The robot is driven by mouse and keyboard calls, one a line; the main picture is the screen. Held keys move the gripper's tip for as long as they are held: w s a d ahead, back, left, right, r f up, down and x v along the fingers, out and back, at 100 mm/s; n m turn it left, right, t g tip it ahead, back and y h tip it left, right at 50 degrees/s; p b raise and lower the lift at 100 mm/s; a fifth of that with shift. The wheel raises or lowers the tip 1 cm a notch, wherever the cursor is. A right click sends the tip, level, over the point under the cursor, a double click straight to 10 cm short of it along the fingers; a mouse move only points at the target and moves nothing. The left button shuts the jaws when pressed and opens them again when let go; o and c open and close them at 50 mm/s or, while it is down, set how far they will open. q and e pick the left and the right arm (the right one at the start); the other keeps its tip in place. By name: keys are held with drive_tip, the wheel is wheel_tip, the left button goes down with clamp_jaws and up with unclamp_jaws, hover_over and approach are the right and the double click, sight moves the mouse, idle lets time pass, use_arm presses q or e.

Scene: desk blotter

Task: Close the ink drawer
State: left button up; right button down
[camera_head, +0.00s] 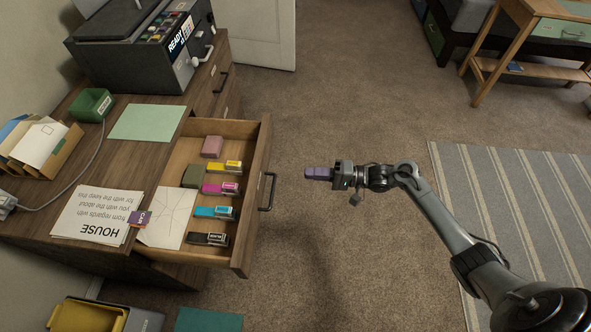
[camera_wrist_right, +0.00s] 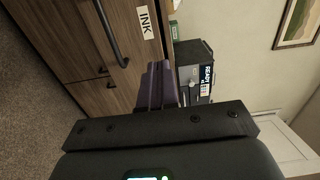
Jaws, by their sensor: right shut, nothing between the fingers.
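The ink drawer (camera_head: 262,150) stands pulled out from the wooden desk, with its inside open to view. It holds several ink cartridges, among them yellow (camera_head: 226,166), magenta (camera_head: 221,188), cyan (camera_head: 214,212) and black (camera_head: 208,239). Its dark bar handle (camera_head: 268,192) is on the front panel. My right gripper (camera_head: 308,173), with purple fingers, is shut and empty, to the right of the drawer front and apart from it. The right wrist view shows the INK label (camera_wrist_right: 145,19), the handle (camera_wrist_right: 112,36) and the shut fingers (camera_wrist_right: 156,84). My left gripper is not in view.
A printer (camera_head: 135,50) stands on the desk at the back. Printed papers (camera_head: 95,215), a mint sheet (camera_head: 148,122) and a green box (camera_head: 91,105) lie on the desktop. A yellow tray (camera_head: 88,316) is at the lower left. Carpet floor right of the drawer is clear.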

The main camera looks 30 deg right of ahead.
sight(260, 170)
drive_tip(key=b+x, duration=0.4)
drive_tip(key=x, duration=0.7)
drive_tip(key=shift+w+a+f, duration=0.15)
drive_tip(key=shift+w+a, duration=0.05)
drive_tip(key=shift+a, duration=0.15)
drive_tip(key=shift+w+a+b, duration=0.3)
drive_tip(key=shift+w+a, duration=0.1)
drive_tip(key=shift+a, duration=0.05)
